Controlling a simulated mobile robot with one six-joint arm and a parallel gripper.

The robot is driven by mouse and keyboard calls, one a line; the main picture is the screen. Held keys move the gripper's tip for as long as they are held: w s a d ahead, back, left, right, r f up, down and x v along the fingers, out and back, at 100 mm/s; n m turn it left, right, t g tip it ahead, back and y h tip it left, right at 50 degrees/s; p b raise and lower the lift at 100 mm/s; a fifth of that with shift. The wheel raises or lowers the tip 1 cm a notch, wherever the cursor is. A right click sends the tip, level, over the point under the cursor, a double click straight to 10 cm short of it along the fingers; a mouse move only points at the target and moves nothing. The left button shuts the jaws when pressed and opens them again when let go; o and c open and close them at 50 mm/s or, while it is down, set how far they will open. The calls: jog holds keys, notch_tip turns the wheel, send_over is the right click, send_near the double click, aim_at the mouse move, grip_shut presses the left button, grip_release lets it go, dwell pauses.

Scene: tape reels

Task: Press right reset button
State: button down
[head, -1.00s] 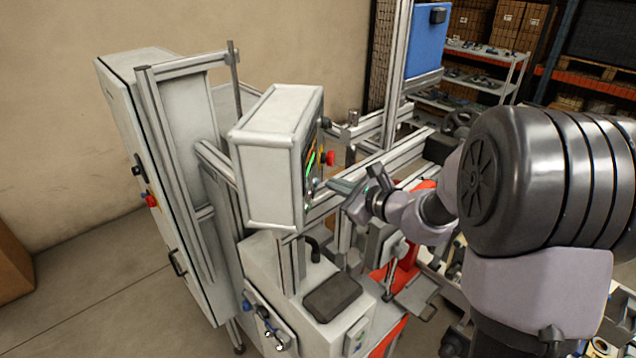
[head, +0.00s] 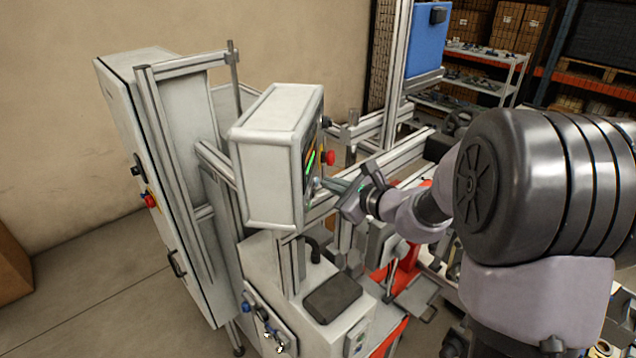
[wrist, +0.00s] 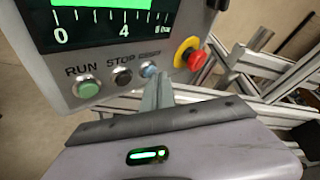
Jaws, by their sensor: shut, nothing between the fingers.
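The control box (head: 270,160) hangs on the frame, its button panel facing right toward my arm. In the wrist view the panel (wrist: 105,103) carries a green RUN button (wrist: 87,88), a black STOP button (wrist: 123,76) and a small blue button (wrist: 149,71). In the head view my gripper (head: 326,182) points left at the panel's lower part.
A red emergency-stop knob (wrist: 190,54) on a yellow base sticks out right of the blue button. A lit display (wrist: 100,20) sits above the buttons. Aluminium rails (head: 400,155) run behind my gripper, and a grey cabinet (head: 165,190) stands at the left.

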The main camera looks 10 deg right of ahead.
jog(key=shift+w+a, duration=0.1)
jog(key=shift+a, duration=0.1)
dwell(0.3)
jog(key=shift+d, duration=0.15)
jog(key=shift+s+d+b, duration=0.3)
jog(key=shift+d, duration=0.25)
jog(key=d, duration=0.1)
jog(key=s+d, duration=0.1)
jog(key=d, duration=0.1)
jog(key=s+d, duration=0.1)
jog(key=shift+d, duration=0.35)
dwell(0.5)
